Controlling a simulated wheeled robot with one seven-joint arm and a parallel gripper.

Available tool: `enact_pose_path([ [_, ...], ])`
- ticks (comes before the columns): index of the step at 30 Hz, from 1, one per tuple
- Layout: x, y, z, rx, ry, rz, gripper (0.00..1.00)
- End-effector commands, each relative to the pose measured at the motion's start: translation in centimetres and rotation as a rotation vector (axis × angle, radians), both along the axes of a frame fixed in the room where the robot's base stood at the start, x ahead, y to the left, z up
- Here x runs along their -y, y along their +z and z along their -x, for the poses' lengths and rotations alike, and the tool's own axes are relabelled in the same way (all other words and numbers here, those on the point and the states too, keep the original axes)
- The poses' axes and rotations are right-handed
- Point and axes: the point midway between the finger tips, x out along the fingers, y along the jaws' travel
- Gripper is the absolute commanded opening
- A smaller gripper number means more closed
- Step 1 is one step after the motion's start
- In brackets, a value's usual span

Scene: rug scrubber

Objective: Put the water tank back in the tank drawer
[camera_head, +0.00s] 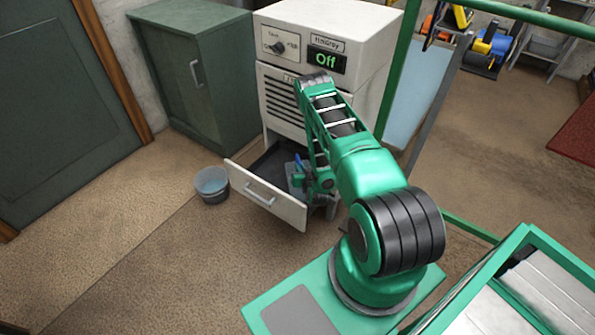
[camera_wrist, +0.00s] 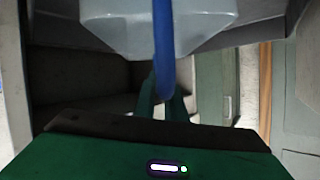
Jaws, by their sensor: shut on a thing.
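The water tank (camera_wrist: 120,22) is a pale grey-blue container with a blue handle (camera_wrist: 163,45), seen close up in the wrist view. My gripper (camera_wrist: 163,103) is shut on the blue handle. In the head view, the tank (camera_head: 294,180) is largely hidden behind my arm, with a bit of blue showing. It is at the open tank drawer (camera_head: 240,176), low in the white machine. The drawer is pulled out, with a white front and a bar handle. I cannot tell whether the tank rests on the drawer floor.
The white machine (camera_head: 375,45) has a knob and a display reading "Off". A small grey bucket (camera_head: 211,188) stands on the floor left of the drawer. A green cabinet (camera_head: 190,85) stands left of the machine. The floor at the front left is clear.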

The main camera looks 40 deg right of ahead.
Motion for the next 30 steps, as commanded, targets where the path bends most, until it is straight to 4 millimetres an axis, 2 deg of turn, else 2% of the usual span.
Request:
enact_pose_path([
  [8, 0.0, -0.1, -0.1, 0.002, 0.0, 0.001, 0.0],
  [9, 0.0, -0.2, 0.0, 0.001, 0.0, 0.0, 0.13],
  [11, 0.0, -0.1, 0.0, 0.001, -0.001, 0.001, 0.27],
  [12, 0.0, -0.1, 0.0, 0.001, -0.001, 0.001, 0.29],
  [23, -0.1, 0.1, 0.3, 0.001, 0.0, 0.001, 0.29],
  [30, -1.4, 1.4, 3.4, -0.003, 0.003, 0.001, 0.29],
])
